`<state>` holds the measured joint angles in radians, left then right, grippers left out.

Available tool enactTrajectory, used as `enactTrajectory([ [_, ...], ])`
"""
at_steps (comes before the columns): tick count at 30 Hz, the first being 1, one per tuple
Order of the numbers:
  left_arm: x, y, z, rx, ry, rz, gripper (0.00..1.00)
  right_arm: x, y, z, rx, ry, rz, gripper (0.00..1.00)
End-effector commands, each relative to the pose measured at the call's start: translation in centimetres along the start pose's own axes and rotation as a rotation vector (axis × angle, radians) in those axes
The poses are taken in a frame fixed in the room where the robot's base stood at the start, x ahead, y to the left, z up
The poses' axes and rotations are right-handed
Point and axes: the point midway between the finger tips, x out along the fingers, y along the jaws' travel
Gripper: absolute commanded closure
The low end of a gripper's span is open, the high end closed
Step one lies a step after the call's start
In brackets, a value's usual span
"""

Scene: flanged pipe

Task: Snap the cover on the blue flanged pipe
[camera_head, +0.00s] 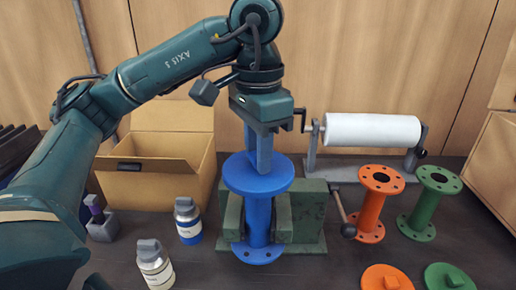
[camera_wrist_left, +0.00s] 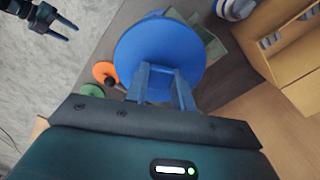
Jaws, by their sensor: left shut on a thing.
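The blue flanged pipe (camera_head: 258,222) stands upright between the jaws of a green vise (camera_head: 305,215). A round blue cover (camera_head: 258,178) lies level over the pipe's top, hiding its upper flange. I cannot tell whether the cover is fully seated. My left gripper (camera_head: 262,163) points straight down and is shut on the cover at its middle. In the left wrist view the blue cover (camera_wrist_left: 150,50) spreads beyond the left fingertips (camera_wrist_left: 160,75). My right gripper (camera_wrist_left: 68,30) shows at the top left of the left wrist view, apart from everything, its fingers spread and empty.
An orange pipe (camera_head: 370,210) and a green pipe (camera_head: 425,210) stand at the right, with an orange cover (camera_head: 386,278) and a green cover (camera_head: 448,277) in front. Bottles (camera_head: 188,222) stand left of the vise. A cardboard box (camera_head: 150,178) and white roll (camera_head: 372,130) are behind.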

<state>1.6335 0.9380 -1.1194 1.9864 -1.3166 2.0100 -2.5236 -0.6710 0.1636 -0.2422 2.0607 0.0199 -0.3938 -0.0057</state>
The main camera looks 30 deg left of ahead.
Motion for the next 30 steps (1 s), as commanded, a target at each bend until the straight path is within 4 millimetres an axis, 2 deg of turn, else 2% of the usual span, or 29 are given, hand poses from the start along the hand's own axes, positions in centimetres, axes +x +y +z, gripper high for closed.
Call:
enactTrajectory([
  [2, -0.02, -0.01, 0.0, 0.0, 0.0, 0.0, 0.97, 0.01, 0.0, -0.01, 0.0, 0.0, 0.0, 0.39],
  [3, -0.02, -0.01, 0.0, 0.0, 0.0, 0.0, 0.72, 0.01, 0.01, -0.02, 0.0, 0.0, 0.0, 0.39],
  [11, -0.03, 0.0, 0.0, 0.0, 0.001, 0.0, 0.51, 0.11, 0.06, -0.24, -0.002, 0.005, 0.001, 0.39],
  [16, -0.02, 0.0, 0.0, 0.0, 0.0, 0.0, 0.5, 0.17, 0.1, -0.38, -0.002, 0.008, 0.001, 0.39],
  [24, -0.02, 0.0, 0.0, 0.0, 0.0, 0.0, 0.28, 0.18, 0.1, -0.41, -0.003, 0.009, 0.001, 0.39],
  [30, -0.02, 0.0, 0.0, 0.0, 0.0, 0.0, 0.28, 0.14, 0.12, -0.29, -0.003, 0.006, 0.001, 0.39],
])
